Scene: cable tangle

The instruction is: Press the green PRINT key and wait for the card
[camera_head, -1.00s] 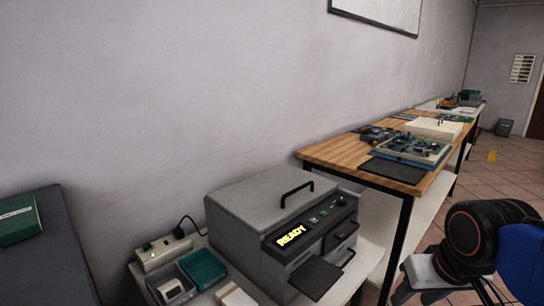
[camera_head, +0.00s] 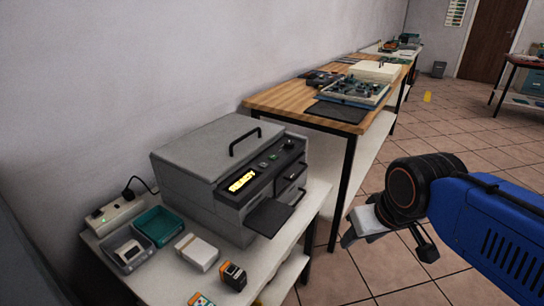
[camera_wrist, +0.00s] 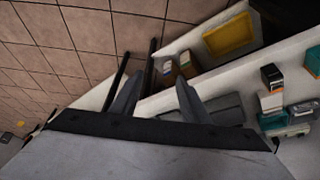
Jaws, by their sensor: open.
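The grey printer (camera_head: 205,160) stands on a white table in the head view. Its sloped front panel has a yellow READY display (camera_head: 241,181) and a small green key (camera_head: 273,156) beside it. The dark output tray (camera_head: 269,217) sticks out at the front, and I see no card on it. My gripper (camera_head: 352,234) is open to the right of the printer, over the floor and clear of the panel. In the wrist view its two fingers (camera_wrist: 157,98) are apart with nothing between them; the green key cannot be made out there.
A teal tray (camera_head: 159,226), a white box (camera_head: 197,252) and an orange-and-black box (camera_head: 233,275) lie before the printer. A power strip (camera_head: 115,213) is at the left. A wooden bench (camera_head: 280,97) with electronics stands behind. Tiled floor (camera_head: 440,285) is open at the right.

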